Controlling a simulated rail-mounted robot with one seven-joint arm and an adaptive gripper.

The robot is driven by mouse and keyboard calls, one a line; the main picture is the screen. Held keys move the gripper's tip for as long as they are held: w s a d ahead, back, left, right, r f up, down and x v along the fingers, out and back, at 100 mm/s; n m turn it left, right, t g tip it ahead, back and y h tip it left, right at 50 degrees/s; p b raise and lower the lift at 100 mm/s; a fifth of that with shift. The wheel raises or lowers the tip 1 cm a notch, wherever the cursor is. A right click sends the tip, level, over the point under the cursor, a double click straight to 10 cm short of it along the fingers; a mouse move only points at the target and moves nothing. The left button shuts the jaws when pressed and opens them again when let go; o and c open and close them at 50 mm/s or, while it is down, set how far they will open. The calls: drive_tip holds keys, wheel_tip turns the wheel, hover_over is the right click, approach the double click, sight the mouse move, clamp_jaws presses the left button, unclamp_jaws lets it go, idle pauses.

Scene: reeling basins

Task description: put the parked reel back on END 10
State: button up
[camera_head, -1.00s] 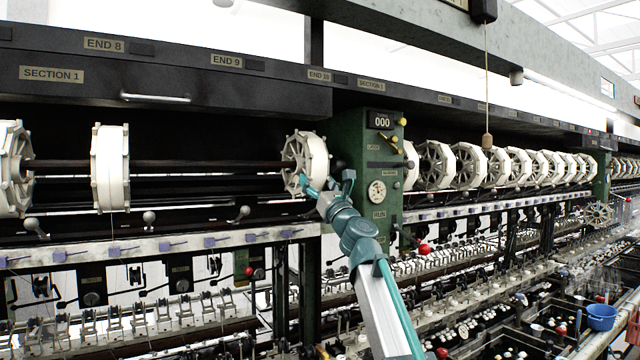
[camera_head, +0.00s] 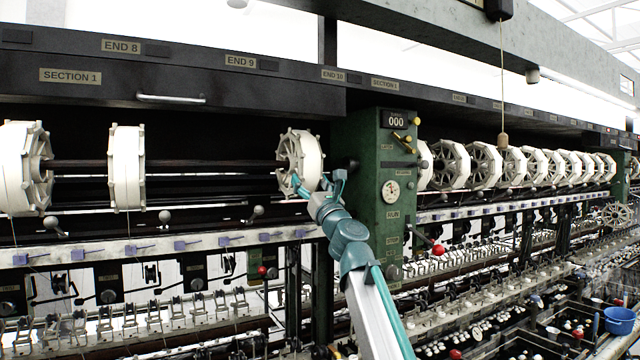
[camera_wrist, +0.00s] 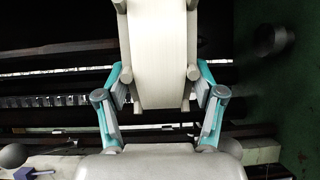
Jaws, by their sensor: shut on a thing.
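The reel, white with a spoked side and a pale winding rim (camera_head: 309,158), is held in the END 10 bay, left of the green post. It fills the upper middle of the wrist view (camera_wrist: 158,55). My gripper (camera_head: 318,186) comes from below right. In the wrist view, its teal fingers (camera_wrist: 160,85) close on both sides of the reel's lower rim. The dark shaft (camera_head: 215,164) runs from the left up to the reel's spoked side; I cannot tell whether it enters the hub. The END 10 label (camera_head: 333,76) is above the reel.
The green post (camera_head: 362,215) with a counter and dial stands close right of the reel. A dark round stub (camera_wrist: 272,40) juts near the post in the wrist view. Two white reels sit left, one at END 8 or 9 (camera_head: 126,168). A pale rail (camera_head: 150,250) runs below.

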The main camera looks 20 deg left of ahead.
drive_tip(key=shift+s+a, duration=0.45)
drive_tip(key=shift+s, duration=0.15)
drive_tip(key=shift+f+b, duration=0.2)
drive_tip(key=shift+b, duration=0.1)
idle(0.3)
drive_tip(key=o, duration=1.4)
drive_tip(key=shift+c, duration=0.2)
drive_tip(key=shift+c, duration=0.2)
drive_tip(key=v, duration=1.3)
drive_tip(key=shift+b, duration=0.3)
drive_tip(key=shift+f, duration=0.1)
